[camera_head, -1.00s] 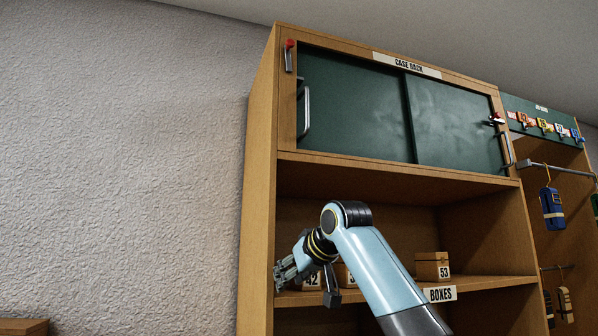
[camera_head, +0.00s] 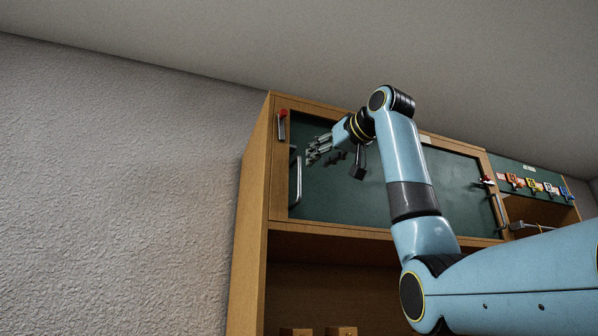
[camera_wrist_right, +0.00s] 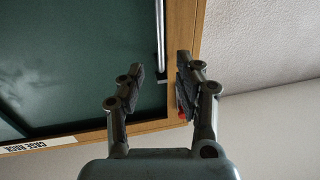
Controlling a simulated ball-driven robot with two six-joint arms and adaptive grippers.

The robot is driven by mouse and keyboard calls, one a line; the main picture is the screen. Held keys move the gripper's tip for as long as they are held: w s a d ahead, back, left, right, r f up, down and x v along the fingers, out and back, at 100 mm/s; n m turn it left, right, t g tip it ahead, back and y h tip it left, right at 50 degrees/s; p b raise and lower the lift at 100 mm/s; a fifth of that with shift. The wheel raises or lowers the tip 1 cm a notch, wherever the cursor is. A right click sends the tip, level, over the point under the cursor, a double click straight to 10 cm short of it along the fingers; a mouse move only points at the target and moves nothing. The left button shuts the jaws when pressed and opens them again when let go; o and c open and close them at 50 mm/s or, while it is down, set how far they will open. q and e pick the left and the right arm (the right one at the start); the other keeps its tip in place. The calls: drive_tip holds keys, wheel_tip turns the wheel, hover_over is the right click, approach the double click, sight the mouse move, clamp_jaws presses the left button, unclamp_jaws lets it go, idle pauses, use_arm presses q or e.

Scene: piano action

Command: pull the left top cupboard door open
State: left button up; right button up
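The left top cupboard door (camera_head: 345,200) is a dark green panel in a wooden frame. It looks shut. Its upright metal bar handle (camera_head: 296,182) is near its left edge. My right gripper (camera_head: 312,152) is in front of the door, just right of the handle's upper part. In the right wrist view the gripper (camera_wrist_right: 160,88) is open and empty, with its fingers apart. There the handle (camera_wrist_right: 161,40) lines up with the gap between the fingers, and I see no contact. My left gripper is not in view.
A red-tipped latch (camera_head: 282,122) is on the frame left of the door, and shows partly behind a finger in the wrist view. A second green panel (camera_head: 455,180) is on the right, partly behind my arm. Open shelves with boxes (camera_head: 340,331) are below. The ceiling is close above.

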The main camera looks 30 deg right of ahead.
sight(300, 174)
drive_tip(key=w+p, duration=0.4)
drive_tip(key=w, duration=0.5)
drive_tip(key=shift+w+d, duration=0.15)
drive_tip(key=shift+w+f+p, duration=0.1)
drive_tip(key=shift+w+p, duration=0.25)
drive_tip(key=shift+w, duration=0.1)
drive_tip(key=shift+c, duration=0.2)
clamp_jaws()
